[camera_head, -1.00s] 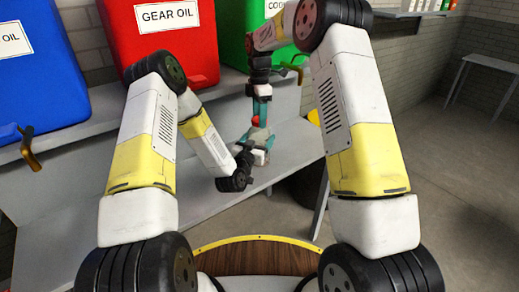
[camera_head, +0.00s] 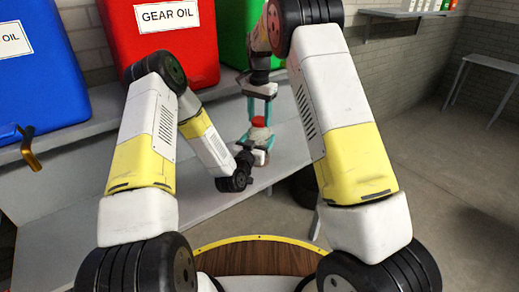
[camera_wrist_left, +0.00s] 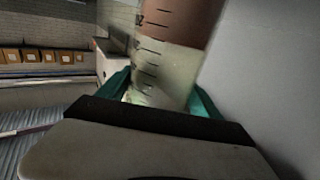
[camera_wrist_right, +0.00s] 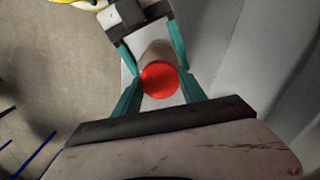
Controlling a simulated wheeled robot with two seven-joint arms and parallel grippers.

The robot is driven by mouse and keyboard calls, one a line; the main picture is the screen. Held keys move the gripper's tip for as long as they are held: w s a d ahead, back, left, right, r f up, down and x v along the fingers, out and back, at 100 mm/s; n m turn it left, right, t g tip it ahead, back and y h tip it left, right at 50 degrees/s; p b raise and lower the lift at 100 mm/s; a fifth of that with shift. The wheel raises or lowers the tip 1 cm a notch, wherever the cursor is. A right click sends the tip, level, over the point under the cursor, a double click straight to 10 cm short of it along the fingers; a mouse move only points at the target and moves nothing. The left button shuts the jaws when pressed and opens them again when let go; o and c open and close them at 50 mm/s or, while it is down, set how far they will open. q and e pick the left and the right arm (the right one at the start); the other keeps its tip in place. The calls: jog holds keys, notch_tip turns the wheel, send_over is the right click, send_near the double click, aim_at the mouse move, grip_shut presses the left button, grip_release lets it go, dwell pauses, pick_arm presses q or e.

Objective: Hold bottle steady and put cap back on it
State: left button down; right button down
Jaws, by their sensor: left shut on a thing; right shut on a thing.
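The bottle (camera_wrist_left: 170,60) is pale and translucent with dark graduation marks, and a brownish part fills the upper area in the left wrist view. My left gripper (camera_head: 259,155) is shut around the bottle, a teal finger on each side. The red cap (camera_wrist_right: 160,80) sits between the teal fingertips of my right gripper (camera_wrist_right: 161,91), which is shut on it from above. The cap also shows in the head view (camera_head: 258,121), over the bottle's top. In the right wrist view the cap overlaps the bottle's end; I cannot tell whether it is seated.
A grey bench (camera_head: 200,205) lies below the grippers. Blue, red (camera_head: 165,45) and green bins stand behind on a ledge. A small side table (camera_head: 480,65) and shelf (camera_head: 405,14) are at the right. Floor at the right is open.

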jog(key=m, duration=0.7)
jog(key=c, duration=0.6)
grip_release()
jog(key=shift+c, duration=0.2)
jog(key=shift+r, duration=2.2)
jog(key=shift+c, duration=0.3)
